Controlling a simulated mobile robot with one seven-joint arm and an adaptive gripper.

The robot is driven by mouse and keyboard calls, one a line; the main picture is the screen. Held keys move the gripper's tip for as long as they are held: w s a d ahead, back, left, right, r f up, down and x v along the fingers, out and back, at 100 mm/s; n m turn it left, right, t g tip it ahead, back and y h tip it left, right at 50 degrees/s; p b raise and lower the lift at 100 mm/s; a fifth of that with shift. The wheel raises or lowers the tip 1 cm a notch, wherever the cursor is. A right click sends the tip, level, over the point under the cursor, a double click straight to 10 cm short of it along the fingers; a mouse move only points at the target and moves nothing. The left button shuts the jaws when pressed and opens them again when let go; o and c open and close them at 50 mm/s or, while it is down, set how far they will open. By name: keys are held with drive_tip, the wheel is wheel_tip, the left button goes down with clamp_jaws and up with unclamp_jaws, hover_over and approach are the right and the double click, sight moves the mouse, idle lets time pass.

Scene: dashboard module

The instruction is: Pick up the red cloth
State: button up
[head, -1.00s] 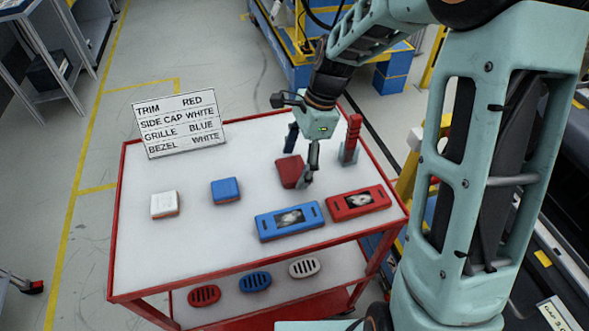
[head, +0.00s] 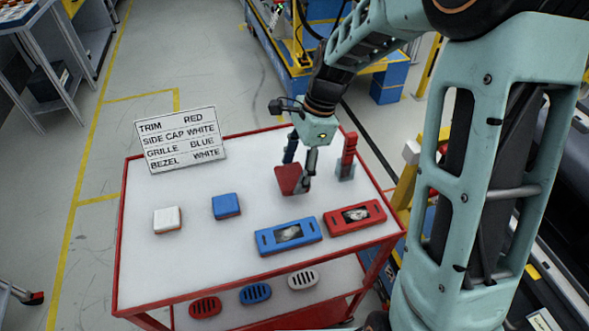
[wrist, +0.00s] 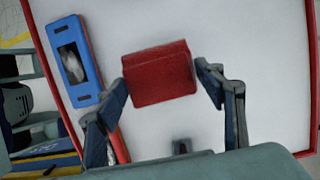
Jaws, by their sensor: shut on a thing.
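A red block-like piece (head: 289,180) is held by my gripper (head: 296,184) above the back right part of the white tabletop in the head view. It looks like a solid block rather than soft cloth, and I see nothing else that is clearly a red cloth. In the wrist view the red piece (wrist: 160,73) sits between the two fingers of my gripper (wrist: 162,82), tilted a little. The fingers partly hide it in the head view.
The red-edged cart (head: 150,275) also bears a white block (head: 167,219), a blue block (head: 226,205), a blue panel (head: 288,236), a red panel (head: 355,216) and a red upright piece (head: 349,150). A sign (head: 180,138) stands at the back left. Grilles lie on the lower shelf.

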drive_tip(key=s+d+r+p, duration=0.3)
drive_tip(key=s+r+p, duration=0.3)
drive_tip(key=s+r, duration=0.3)
drive_tip(key=shift+s+d+r+p, duration=0.2)
drive_tip(key=shift+s+d+p, duration=0.15)
drive_tip(key=shift+s, duration=1.75)
drive_tip(key=o, duration=0.6)
drive_tip(key=c, duration=0.5)
drive_tip(key=shift+o, duration=0.2)
drive_tip(key=shift+w, duration=0.1)
